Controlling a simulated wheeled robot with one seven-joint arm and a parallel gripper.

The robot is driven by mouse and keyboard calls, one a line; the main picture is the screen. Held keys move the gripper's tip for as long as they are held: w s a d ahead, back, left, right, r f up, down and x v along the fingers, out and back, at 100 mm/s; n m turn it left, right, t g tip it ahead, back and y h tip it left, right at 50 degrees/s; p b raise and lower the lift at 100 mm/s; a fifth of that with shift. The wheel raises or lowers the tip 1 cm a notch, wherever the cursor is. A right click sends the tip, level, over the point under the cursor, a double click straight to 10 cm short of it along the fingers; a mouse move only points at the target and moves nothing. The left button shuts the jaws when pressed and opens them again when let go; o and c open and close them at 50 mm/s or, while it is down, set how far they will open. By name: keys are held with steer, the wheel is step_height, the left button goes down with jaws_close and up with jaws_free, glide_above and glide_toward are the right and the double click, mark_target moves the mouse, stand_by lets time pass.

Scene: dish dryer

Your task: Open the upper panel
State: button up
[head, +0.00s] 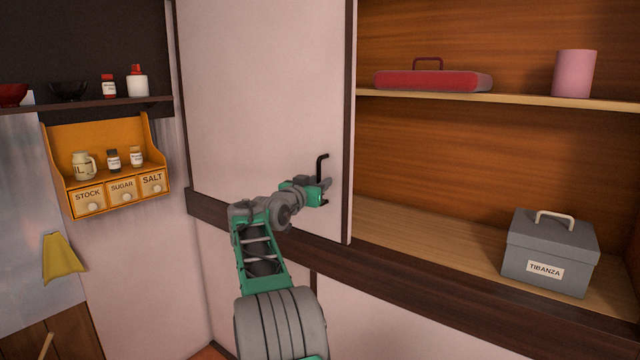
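The upper panel (262,95) is a pale sliding door with a dark frame. It covers the left part of the upper cupboard, and the right part of the cupboard stands open. A black bar handle (321,170) is near the panel's right edge. My gripper (325,187) is at the lower part of this handle, with its fingers close to or around the bar. The fingertips are small here and partly hidden, so I cannot tell whether they are open or shut on it.
The open cupboard holds a red case (433,80) and a pink cylinder (574,73) on the upper shelf (520,101). A grey TIBANZA box (550,252) stands below. An orange spice rack (60,135) hangs on the left wall.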

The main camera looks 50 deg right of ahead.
steer(key=b+v, duration=0.1)
steer(key=v, duration=0.6)
steer(key=shift+a+b, duration=0.35)
steer(key=shift+a, duration=0.05)
steer(key=shift+s, duration=0.15)
steer(key=a+f+n+t+y+p, duration=0.1)
steer(key=a+f+n+y+p, duration=0.2)
steer(key=a, duration=0.6)
steer(key=a+f+n+t+y+p, duration=0.15)
steer(key=a+y, duration=0.25)
steer(key=a, duration=0.4)
steer(key=a+f+n+t+y+p, duration=0.1)
steer(key=a+f+n+y+p, duration=0.2)
steer(key=a, duration=0.6)
steer(key=s+a+f+n+g+y+p, duration=0.1)
steer(key=s+a+f+n+y, duration=0.1)
steer(key=s+a+f, duration=0.2)
steer(key=s+a+f+n+g+y+p, duration=0.1)
steer(key=s+a+f+n+g+y, duration=0.1)
steer(key=s+a, duration=0.8)
steer(key=s+a+f+n+g+y+p, duration=0.1)
steer(key=s+a+f+n+g+y, duration=0.1)
steer(key=s+a+f, duration=0.4)
steer(key=shift+s+a+f+n+y, duration=0.25)
steer(key=shift+s+a+n+y, duration=0.3)
steer(key=shift+a+n+y, duration=0.25)
